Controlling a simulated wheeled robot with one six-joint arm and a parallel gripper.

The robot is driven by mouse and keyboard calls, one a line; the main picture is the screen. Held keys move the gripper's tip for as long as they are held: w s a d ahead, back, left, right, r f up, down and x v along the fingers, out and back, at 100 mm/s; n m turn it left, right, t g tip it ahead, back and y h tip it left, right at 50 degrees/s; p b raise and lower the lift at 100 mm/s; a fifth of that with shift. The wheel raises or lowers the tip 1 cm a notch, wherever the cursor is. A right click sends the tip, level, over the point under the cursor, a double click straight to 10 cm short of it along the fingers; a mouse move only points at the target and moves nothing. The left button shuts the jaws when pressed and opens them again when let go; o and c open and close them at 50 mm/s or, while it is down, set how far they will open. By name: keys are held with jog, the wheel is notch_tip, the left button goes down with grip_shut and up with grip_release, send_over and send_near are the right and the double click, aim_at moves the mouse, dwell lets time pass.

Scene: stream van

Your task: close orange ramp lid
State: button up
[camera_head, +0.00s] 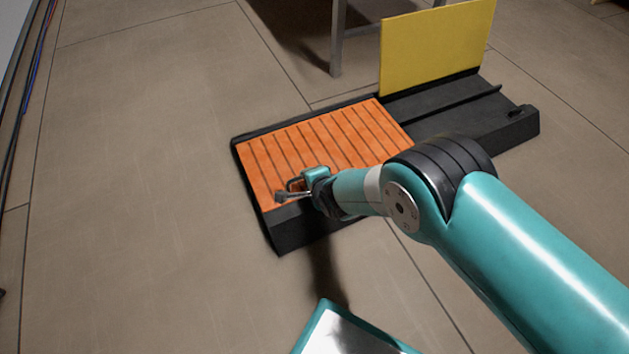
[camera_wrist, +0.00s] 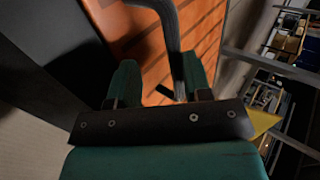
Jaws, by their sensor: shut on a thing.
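The orange ribbed ramp lid (camera_head: 330,140) lies nearly flat over the left part of a long black case (camera_head: 300,228). I cannot tell if its edge is fully seated. My gripper (camera_head: 290,190) is at the lid's near left corner, close above its surface, and is shut on the lid's dark handle (camera_head: 280,197). In the wrist view the curved handle (camera_wrist: 170,22) runs between the fingers of my gripper (camera_wrist: 160,85), with the orange lid (camera_wrist: 136,40) behind it. My arm hides the lid's near right corner.
A yellow lid (camera_head: 437,47) stands upright at the back of the case's right part, which is open and dark inside. A grey table leg (camera_head: 338,40) stands behind the case. Cables (camera_head: 22,75) run along the far left. The floor left of the case is clear.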

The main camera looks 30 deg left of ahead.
jog(key=p+v, duration=1)
jog(key=v, duration=0.7)
jog(key=shift+s+p, duration=0.15)
jog(key=shift+p, duration=0.15)
jog(key=shift+d+r, duration=0.1)
jog(key=shift+r, duration=0.05)
